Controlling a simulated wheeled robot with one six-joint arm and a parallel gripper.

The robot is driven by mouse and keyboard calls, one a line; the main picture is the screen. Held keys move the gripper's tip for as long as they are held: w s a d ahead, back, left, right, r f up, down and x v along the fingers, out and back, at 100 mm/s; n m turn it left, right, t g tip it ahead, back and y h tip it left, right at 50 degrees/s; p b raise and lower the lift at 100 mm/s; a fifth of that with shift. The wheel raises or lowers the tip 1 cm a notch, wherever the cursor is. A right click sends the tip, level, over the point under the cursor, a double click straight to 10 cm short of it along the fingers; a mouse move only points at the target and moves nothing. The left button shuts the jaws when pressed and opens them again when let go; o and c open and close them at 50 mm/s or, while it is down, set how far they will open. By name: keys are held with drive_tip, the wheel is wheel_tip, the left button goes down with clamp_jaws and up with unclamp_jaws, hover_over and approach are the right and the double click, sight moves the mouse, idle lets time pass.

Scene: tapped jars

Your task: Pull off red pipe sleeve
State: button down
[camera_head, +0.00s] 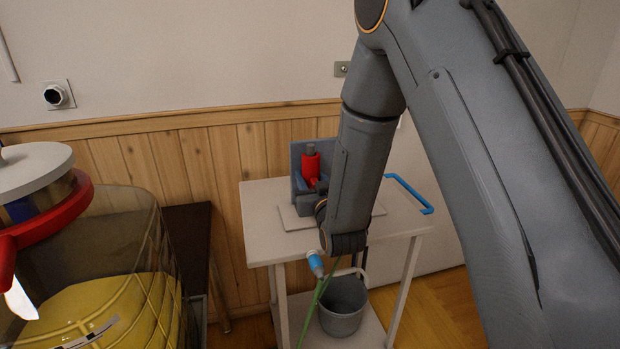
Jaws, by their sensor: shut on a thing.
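The red pipe sleeve (311,167) sits around an upright grey pipe (310,149), whose top shows above it. Both stand in a blue-grey holder (297,160) on a pale plate on the small cart. My gripper (321,205) is at the lower right of the sleeve, below my bent wrist. It is shut on the red sleeve, near its lower end. My wrist and forearm hide most of the jaws, so the exact contact is not visible.
The white cart (262,230) has a blue handle (410,195) at right and a grey bucket (343,305) below. A blue-tipped green object (315,263) is in front. A large jar (125,240) with a red ring (60,222) stands left. A wood-panelled wall is behind.

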drive_tip(key=shift+s+d, duration=0.1)
drive_tip(key=shift+s, duration=0.3)
idle(0.4)
drive_tip(key=p+v, duration=0.1)
drive_tip(key=v, duration=0.6)
idle(1.3)
drive_tip(key=shift+r, duration=0.1)
idle(0.4)
